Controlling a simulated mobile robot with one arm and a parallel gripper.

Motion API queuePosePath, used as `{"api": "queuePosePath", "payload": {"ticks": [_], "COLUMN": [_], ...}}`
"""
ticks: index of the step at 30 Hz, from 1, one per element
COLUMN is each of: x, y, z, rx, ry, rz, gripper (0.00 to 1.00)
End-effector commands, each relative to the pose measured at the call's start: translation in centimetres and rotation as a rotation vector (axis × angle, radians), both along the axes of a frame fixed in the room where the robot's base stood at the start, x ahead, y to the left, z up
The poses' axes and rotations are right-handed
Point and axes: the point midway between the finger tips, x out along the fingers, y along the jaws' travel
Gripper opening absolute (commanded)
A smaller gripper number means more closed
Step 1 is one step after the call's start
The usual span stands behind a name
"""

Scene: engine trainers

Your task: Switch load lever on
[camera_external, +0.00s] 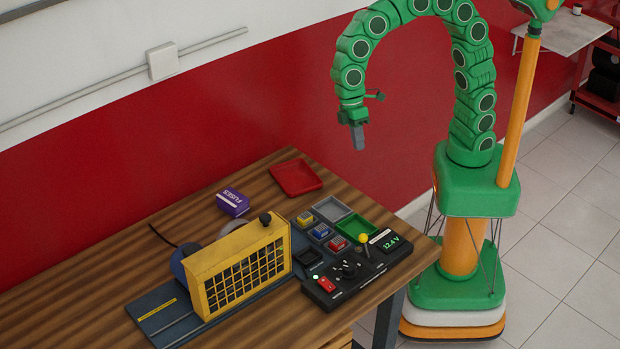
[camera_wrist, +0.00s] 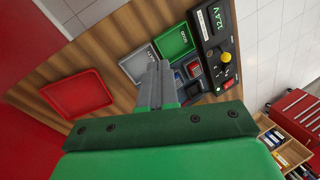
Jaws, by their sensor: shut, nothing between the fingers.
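A black control panel (camera_external: 350,268) lies at the right end of the wooden table. A lever with a yellow ball (camera_external: 363,239) stands on it beside a white label; the label is too small to read. The yellow ball also shows in the wrist view (camera_wrist: 226,57), right of my fingers. The panel also has a black knob (camera_external: 349,269) and a red switch (camera_external: 326,284). My gripper (camera_external: 359,140) hangs high above the table's far right side, pointing down, apart from everything. In the wrist view its grey fingers (camera_wrist: 161,68) are together and empty.
A yellow caged machine (camera_external: 213,299) with a black-knobbed lever (camera_external: 265,218) stands left of the panel. Small colored blocks and a green tray (camera_external: 357,223) lie behind the panel. A red tray (camera_external: 297,177) and a purple fuse box (camera_external: 232,202) sit farther back. A red wall borders the table.

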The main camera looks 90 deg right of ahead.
Motion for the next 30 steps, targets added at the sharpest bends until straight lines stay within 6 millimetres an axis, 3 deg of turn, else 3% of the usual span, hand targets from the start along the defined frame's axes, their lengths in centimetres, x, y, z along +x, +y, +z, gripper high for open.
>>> {"api": "queuePosePath", "payload": {"ticks": [12, 18, 24, 30], "x": [3.3, 4.2, 4.8, 4.8], "y": [8.8, 12.2, 14.1, 14.6], "z": [-2.6, -4.0, -4.6, -4.8], "rx": [0.065, 0.087, 0.099, 0.103], "ry": [0.012, 0.018, 0.018, 0.018], "rz": [0.072, 0.095, 0.106, 0.109], "gripper": [0.0, 0.0, 0.0, 0.0]}}
